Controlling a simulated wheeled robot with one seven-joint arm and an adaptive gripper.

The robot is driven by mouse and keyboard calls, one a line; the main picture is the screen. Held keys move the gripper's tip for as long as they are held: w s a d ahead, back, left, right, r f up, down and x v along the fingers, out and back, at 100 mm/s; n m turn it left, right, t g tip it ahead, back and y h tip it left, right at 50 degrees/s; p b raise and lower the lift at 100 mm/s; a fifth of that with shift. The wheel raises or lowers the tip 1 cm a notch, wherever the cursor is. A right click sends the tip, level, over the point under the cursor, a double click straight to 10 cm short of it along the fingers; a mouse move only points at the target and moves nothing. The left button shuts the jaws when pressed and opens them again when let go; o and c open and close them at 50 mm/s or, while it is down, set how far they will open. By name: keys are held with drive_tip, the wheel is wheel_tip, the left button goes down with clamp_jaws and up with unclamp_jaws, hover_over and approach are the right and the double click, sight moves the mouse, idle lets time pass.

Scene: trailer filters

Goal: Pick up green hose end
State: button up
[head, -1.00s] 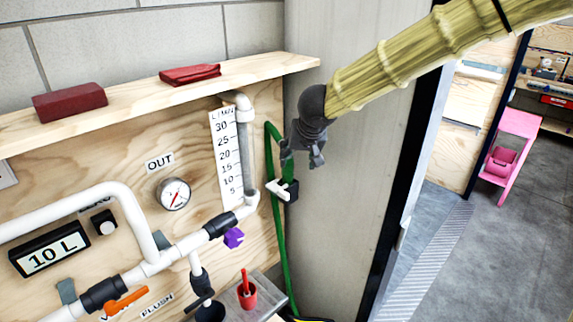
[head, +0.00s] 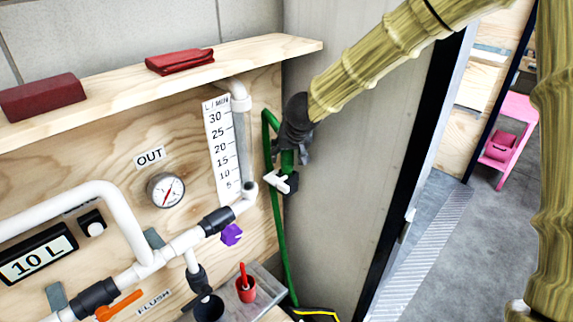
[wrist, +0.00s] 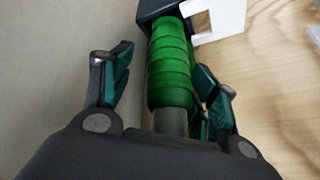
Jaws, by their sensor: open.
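The green hose end (head: 287,160) hangs upright in a black clip with a white bracket (head: 281,183) near the corner of the wood panel and the grey wall. In the wrist view the hose end (wrist: 170,65) is a ribbed green cylinder with a grey tip, held in the dark clip (wrist: 165,12). My gripper (head: 296,150) is at the hose end from above. In the wrist view my gripper (wrist: 165,75) is open, with one finger on each side of the hose end. A gap shows at the left finger; the right finger is close, and contact is unclear.
A wooden shelf (head: 150,85) with a dark red block (head: 42,97) and a folded red cloth (head: 180,61) runs above the panel. White pipes (head: 115,200), a gauge (head: 166,190) and a red cup (head: 246,290) stand left of the hose. Grey wall lies right.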

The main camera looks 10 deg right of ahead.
drive_tip(key=shift+w+f, duration=0.1)
drive_tip(key=shift+f, duration=0.3)
drive_tip(key=shift+a+f, duration=0.1)
drive_tip(key=shift+f, duration=0.05)
drive_tip(key=shift+w+f, duration=0.3)
drive_tip(key=shift+f, duration=0.1)
drive_tip(key=shift+s+r, duration=0.2)
drive_tip(key=c, duration=1.2)
drive_tip(key=shift+c, duration=0.2)
